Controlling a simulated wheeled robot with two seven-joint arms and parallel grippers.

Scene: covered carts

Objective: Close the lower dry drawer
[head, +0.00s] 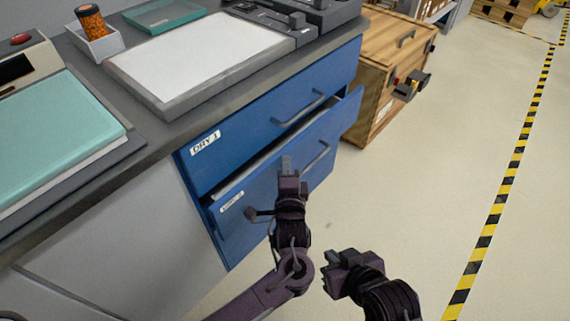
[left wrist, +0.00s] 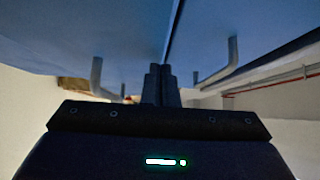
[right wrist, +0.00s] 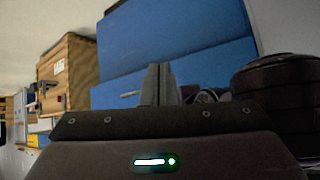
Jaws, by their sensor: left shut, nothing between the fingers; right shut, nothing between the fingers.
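The lower blue drawer (head: 275,190) stands partly pulled out below the shut upper drawer labelled DRY 1 (head: 245,135). A dark gap shows along its top edge, and its grey bar handle (head: 317,158) is on the right part of its front. My left gripper (head: 286,165) is shut and empty, and in the head view it overlaps the lower drawer's front; I cannot tell whether it touches. The left wrist view shows blue fronts with handles close around the fingers (left wrist: 161,85). My right gripper (head: 330,270) is shut and empty, low and apart from the drawer. The blue fronts also show in the right wrist view (right wrist: 200,75).
A grey countertop (head: 150,140) above the drawers holds a white-topped tray (head: 200,55), a teal pad (head: 55,140) and a small bin with an orange jar (head: 90,25). A wooden crate (head: 385,75) stands right of the cabinet. The floor (head: 430,190) to the right is clear.

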